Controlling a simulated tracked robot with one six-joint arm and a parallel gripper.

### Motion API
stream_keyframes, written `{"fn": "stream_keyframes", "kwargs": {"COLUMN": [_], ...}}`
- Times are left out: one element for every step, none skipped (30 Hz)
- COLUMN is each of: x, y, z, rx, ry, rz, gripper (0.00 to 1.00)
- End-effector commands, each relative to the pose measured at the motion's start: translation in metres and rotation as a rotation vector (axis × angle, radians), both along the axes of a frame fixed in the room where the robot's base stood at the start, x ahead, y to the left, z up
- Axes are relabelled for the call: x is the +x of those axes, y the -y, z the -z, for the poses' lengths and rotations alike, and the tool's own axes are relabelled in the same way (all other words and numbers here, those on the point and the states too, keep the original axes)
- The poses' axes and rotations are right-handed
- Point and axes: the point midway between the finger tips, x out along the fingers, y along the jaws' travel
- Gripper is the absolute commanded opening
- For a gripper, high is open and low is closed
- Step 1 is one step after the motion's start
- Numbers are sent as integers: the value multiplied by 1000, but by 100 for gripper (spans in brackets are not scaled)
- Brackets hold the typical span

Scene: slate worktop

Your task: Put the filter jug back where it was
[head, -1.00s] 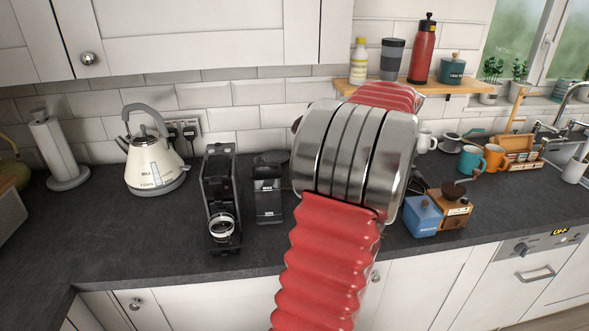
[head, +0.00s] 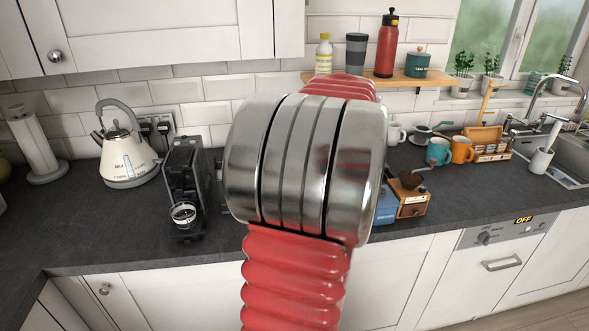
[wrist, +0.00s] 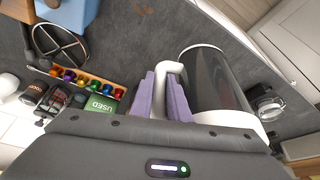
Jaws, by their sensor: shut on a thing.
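The filter jug (wrist: 212,82) shows in the wrist view, with a dark, see-through body, a white rim and base and a white handle. My gripper (wrist: 165,92), with its two purple fingers, is shut on the handle. The jug is right of the fingers, with the dark worktop behind it. I cannot tell how far it is above the worktop. In the head view my red and metal arm fills the middle and hides both gripper and jug. No marked spot for the jug can be made out.
On the slate worktop (head: 100,225) stand a cream kettle (head: 125,160), a black coffee machine (head: 183,185), a wooden grinder (head: 408,196) and mugs (head: 462,150). A wall shelf (head: 430,80) holds bottles. The wrist view shows a capsule rack (wrist: 85,80) and a green box (wrist: 102,103) near the fingers.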

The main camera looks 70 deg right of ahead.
Motion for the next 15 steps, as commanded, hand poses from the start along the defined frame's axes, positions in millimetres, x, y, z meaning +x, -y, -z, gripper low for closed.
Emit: {"fn": "stream_keyframes", "kwargs": {"x": [13, 20, 31, 39, 46, 58, 65, 72, 82, 89, 96, 105, 112, 118, 127], "y": [-12, -19, -29, -38, -46, -57, -65, -73, -84, -91, -98, -108, -115, -122, -131], "z": [-2, -2, -2, -2, -2, -2, -2, -2, -1, -1, -1, -1, -1, 0, 0], "rx": [-3, -2, -3, -3, -3, -3, -2, -3, -2, -3, -2, -2, -3, -2, -2], "ry": [2, 2, 2, 2, 2, 2, 1, 2, 2, 1, 0, 1, 1, 1, 1], "rz": [-23, -35, -55, -70, -84, -103, -118, -131, -149, -163, -176, -193, -205, -217, -234], "gripper": [0, 0, 0, 0, 0, 0, 0, 0, 0, 0, 0, 0, 0, 0, 0]}}
